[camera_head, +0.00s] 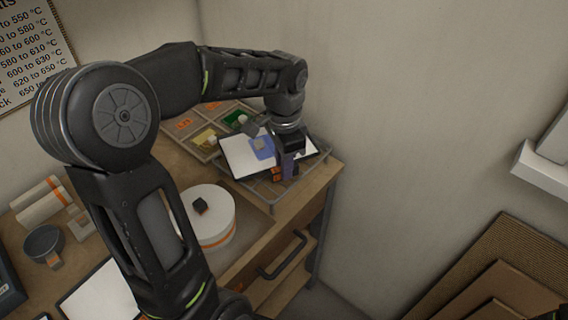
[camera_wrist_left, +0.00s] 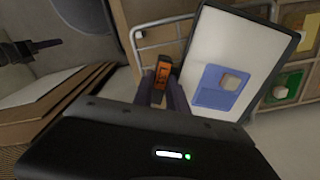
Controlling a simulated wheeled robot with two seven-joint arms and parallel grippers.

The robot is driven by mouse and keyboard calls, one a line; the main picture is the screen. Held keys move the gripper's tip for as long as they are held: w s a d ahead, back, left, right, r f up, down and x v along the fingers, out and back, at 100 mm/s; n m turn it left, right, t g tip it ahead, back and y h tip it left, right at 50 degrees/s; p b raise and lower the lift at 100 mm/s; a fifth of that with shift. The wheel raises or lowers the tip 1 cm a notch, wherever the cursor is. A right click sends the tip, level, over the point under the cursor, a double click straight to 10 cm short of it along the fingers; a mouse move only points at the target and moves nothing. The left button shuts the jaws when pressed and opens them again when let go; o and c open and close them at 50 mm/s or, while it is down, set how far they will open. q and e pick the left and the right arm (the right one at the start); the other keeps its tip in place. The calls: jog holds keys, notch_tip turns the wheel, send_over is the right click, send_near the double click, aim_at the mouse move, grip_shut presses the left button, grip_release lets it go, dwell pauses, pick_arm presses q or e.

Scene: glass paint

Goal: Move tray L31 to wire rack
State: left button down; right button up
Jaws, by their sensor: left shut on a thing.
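A white tray (camera_head: 236,153) with a dark rim carries a blue glass piece (camera_head: 262,147) with a pale block on it. The tray is over the wire rack (camera_head: 262,192) at the table's far right corner; I cannot tell whether it rests on it. My left gripper (camera_head: 285,172) is shut at the tray's right side, on its orange-labelled tab. In the left wrist view, the orange tab (camera_wrist_left: 162,72) sits between the fingertips (camera_wrist_left: 160,92), and the tray (camera_wrist_left: 225,45) lies beside them. The label text is unreadable.
A compartment box (camera_head: 205,125) with coloured glass stands behind the rack. A round white pot (camera_head: 210,228) with an orange band stands in front. Another white tray (camera_head: 100,295) lies nearer, partly behind my arm. Walls close in behind the rack and to its right.

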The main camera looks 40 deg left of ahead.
dwell(0.4)
dwell(0.4)
pick_arm(q)
jog(key=c, duration=1.3)
grip_release()
jog(key=shift+o, duration=0.2)
jog(key=shift+s, duration=0.1)
jog(key=shift+r+p, duration=2.75)
jog(key=shift+r, duration=0.75)
jog(key=shift+f, duration=0.1)
